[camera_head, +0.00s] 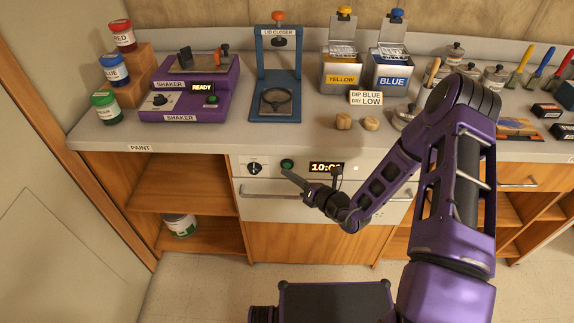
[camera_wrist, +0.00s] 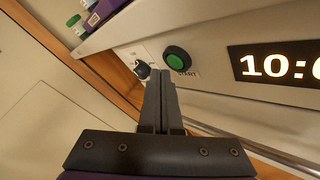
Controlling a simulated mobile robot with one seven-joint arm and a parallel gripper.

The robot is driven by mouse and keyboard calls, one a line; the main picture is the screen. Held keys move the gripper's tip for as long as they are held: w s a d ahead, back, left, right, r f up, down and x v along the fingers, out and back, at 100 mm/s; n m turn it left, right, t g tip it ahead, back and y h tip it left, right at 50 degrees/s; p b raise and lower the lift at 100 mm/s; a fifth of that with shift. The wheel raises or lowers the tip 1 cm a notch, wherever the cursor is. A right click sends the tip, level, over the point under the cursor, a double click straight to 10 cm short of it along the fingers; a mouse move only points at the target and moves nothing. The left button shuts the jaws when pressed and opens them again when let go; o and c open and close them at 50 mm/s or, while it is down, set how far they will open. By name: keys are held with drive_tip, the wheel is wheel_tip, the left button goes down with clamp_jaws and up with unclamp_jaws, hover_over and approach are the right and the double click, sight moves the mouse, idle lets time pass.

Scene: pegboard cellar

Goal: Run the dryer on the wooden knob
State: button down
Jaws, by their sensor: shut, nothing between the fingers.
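The dryer (camera_head: 345,210) is a pale unit built in under the counter, its front closed. Its panel has a dark dial (camera_head: 254,168), a green start button (camera_head: 287,164) and a lit display (camera_head: 325,168) beginning "10:0". In the wrist view are the dial (camera_wrist: 142,70), the green button (camera_wrist: 177,60) labelled START, and the display (camera_wrist: 285,66), cut off at the right. My gripper (camera_head: 286,173) is shut and empty, its tips just below the button; the wrist view shows the tips (camera_wrist: 161,73) between dial and button. Two small wooden knobs (camera_head: 343,121) (camera_head: 371,124) lie on the counter above.
A card (camera_head: 366,98) behind the knobs reads "DIP BLUE DRY LOW". Yellow (camera_head: 342,75) and blue (camera_head: 391,75) paint tins stand open behind it. A purple shaker (camera_head: 185,100) and blue lid closer (camera_head: 277,75) stand left. A handle bar (camera_head: 262,194) crosses the dryer front.

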drive_tip(key=s+p, duration=0.1)
drive_tip(key=s, duration=0.4)
drive_tip(key=shift+a, duration=0.1)
idle(0.3)
idle(0.7)
